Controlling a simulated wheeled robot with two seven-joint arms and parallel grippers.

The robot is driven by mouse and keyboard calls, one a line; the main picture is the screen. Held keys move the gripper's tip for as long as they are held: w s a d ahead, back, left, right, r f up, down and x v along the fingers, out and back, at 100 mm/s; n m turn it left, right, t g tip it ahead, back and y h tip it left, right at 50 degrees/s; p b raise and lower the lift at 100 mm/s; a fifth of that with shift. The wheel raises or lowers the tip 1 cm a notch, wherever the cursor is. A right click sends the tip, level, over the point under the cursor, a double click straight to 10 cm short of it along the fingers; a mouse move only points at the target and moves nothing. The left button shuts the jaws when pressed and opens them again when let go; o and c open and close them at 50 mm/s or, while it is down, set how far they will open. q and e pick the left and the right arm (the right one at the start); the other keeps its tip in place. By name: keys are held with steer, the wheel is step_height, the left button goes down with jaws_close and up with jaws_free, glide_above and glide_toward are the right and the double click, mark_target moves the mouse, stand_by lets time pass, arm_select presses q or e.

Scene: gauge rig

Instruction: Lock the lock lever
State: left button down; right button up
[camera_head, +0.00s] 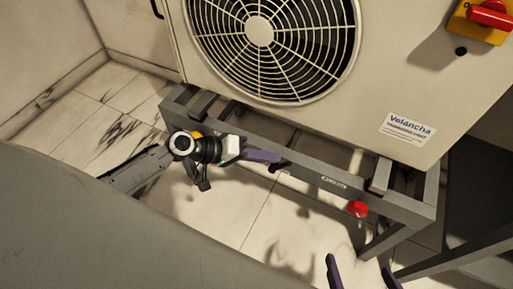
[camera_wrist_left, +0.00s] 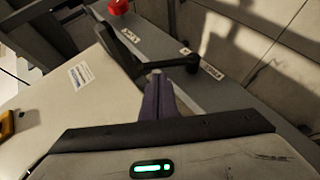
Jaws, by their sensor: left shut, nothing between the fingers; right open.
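I cannot surely tell which part is the lock lever. A red handle on a yellow box (camera_head: 488,14) is at the top right of the head view, on the unit's front. A red knob (camera_head: 357,208) is low on the grey frame, and it also shows in the left wrist view (camera_wrist_left: 118,7). My left gripper (camera_head: 276,161), with purple fingers, is shut and empty along the frame's front beam. In the left wrist view its fingers (camera_wrist_left: 158,98) point toward a dark bar (camera_wrist_left: 168,63); contact is unclear. My right gripper (camera_head: 362,276) is open at the bottom edge, below the red knob.
The big beige unit (camera_head: 405,90) with a round fan grille (camera_head: 259,32) stands on the grey frame (camera_head: 408,207). The tiled floor (camera_head: 230,205) is clear in front. A dark grey structure (camera_head: 480,195) stands at the right. A wall closes the left.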

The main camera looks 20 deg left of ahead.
arm_select(q)
steer(key=shift+s+d+f, duration=0.1)
steer(key=shift+d+f, duration=0.15)
steer(key=shift+d, duration=0.1)
